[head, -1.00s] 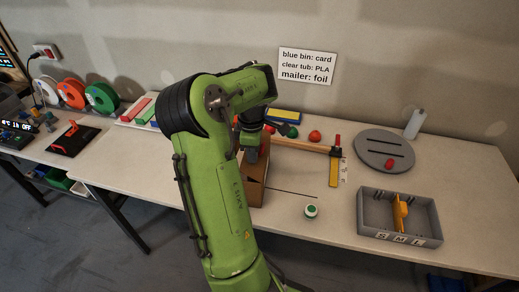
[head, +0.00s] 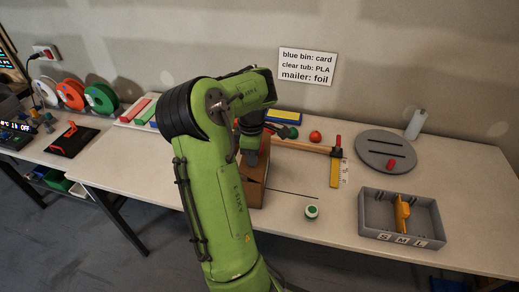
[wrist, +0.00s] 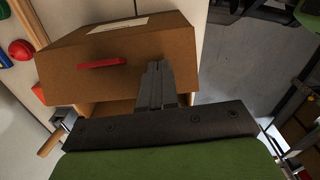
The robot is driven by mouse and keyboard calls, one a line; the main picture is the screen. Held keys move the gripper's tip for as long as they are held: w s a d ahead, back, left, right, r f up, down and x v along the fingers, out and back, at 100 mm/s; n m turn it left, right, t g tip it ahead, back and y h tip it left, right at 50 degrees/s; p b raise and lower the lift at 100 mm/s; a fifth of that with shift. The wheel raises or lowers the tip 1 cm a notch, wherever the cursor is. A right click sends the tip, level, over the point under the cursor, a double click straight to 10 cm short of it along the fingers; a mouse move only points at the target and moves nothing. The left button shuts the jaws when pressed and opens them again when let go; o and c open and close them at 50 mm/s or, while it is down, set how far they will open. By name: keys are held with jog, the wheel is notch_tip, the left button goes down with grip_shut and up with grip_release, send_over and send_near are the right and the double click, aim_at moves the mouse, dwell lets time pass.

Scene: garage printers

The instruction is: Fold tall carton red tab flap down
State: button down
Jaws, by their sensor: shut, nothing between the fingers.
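The tall brown carton (head: 251,193) stands on the workbench, partly hidden behind my arm in the head view. In the wrist view its flap (wrist: 150,45) is a broad tilted panel with a red tab (wrist: 102,63) on it. A gap showing the carton's inside lies below the flap's lower edge. My gripper (wrist: 154,70) is shut and empty, its fingertips over the flap to the right of the red tab. I cannot tell whether they touch it. In the head view my gripper (head: 250,158) is at the carton's top.
A wooden bar (head: 300,145) and a grey round disc (head: 385,152) lie farther back.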

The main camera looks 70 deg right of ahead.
jog(key=shift+f+b, duration=1.15)
jog(key=shift+f, duration=0.15)
dwell(0.4)
notch_tip(320, 180, up, 5)
jog(key=p, duration=0.4)
jog(key=shift+r, duration=0.15)
dwell(0.3)
